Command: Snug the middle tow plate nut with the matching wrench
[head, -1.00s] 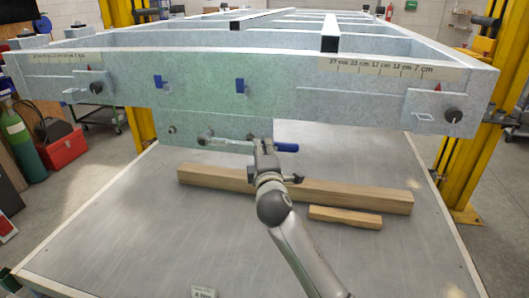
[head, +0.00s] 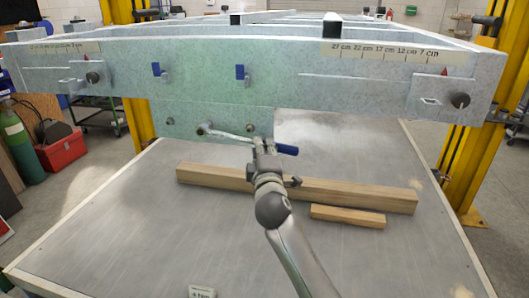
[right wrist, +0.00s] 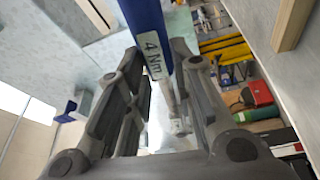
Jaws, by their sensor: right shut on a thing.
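The wrench has a silver shaft (head: 228,135) and a blue handle (head: 287,150). In the right wrist view its handle (right wrist: 147,28) carries a "4 Nm" label. My right gripper (head: 265,146) is shut on the wrench near the handle. The wrench head (head: 203,129) is at the middle of the tow plate (head: 190,109) and covers the middle nut. I cannot tell whether it is fully seated. The shaft slopes down to the right. The left nut (head: 169,121) and right nut (head: 249,127) show on the plate. My left gripper is out of view.
The trailer frame (head: 200,75) spans above the grey table (head: 130,225). A long wooden beam (head: 345,194) and a shorter block (head: 347,216) lie behind and beside my right arm. A small label card (head: 202,291) is at the front. Yellow posts (head: 478,150) stand at the sides.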

